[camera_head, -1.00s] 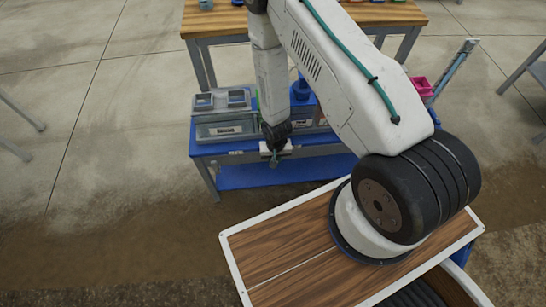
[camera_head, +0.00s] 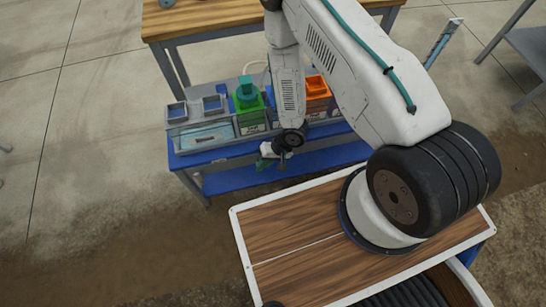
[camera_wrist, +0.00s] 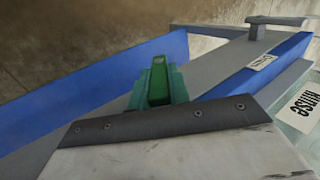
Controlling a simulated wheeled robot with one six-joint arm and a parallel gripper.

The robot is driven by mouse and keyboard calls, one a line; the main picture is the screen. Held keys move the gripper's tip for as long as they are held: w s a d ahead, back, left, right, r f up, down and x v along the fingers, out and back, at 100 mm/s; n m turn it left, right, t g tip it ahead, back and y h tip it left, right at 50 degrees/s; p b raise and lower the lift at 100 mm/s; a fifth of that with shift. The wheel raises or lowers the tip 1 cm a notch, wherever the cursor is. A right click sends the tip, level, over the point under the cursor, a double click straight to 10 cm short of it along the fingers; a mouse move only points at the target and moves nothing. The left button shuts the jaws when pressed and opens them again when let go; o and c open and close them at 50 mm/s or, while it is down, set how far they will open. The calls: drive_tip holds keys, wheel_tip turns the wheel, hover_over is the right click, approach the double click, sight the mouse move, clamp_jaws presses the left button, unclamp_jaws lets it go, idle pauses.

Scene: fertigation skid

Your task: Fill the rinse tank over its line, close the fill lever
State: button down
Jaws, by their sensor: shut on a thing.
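The rinse tank (camera_head: 207,134) is a clear box at the left end of the blue skid, with bluish contents and a label. Its "RINSE" label (camera_wrist: 300,105) shows at the right edge of the wrist view. I cannot read its fill line or level. My gripper (camera_head: 276,157) is low at the skid's front edge, right of the tank. In the wrist view my gripper (camera_wrist: 157,82) is shut on a green piece (camera_wrist: 158,84) between its teal fingers. I cannot tell whether this is the fill lever; the fingers hide much of it.
A green container (camera_head: 250,112) and an orange one (camera_head: 317,87) stand right of the tank. A small label, probably "Drain" (camera_wrist: 262,63), is on the blue rail, and a grey T-shaped part (camera_wrist: 277,21) stands beyond. A wooden-topped bench (camera_head: 200,22) is behind. Floor at left is clear.

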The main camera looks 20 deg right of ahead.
drive_tip(key=shift+s+d, duration=0.1)
idle(0.4)
drive_tip(key=c, duration=1.3)
unclamp_jaws()
drive_tip(key=shift+v, duration=3.9)
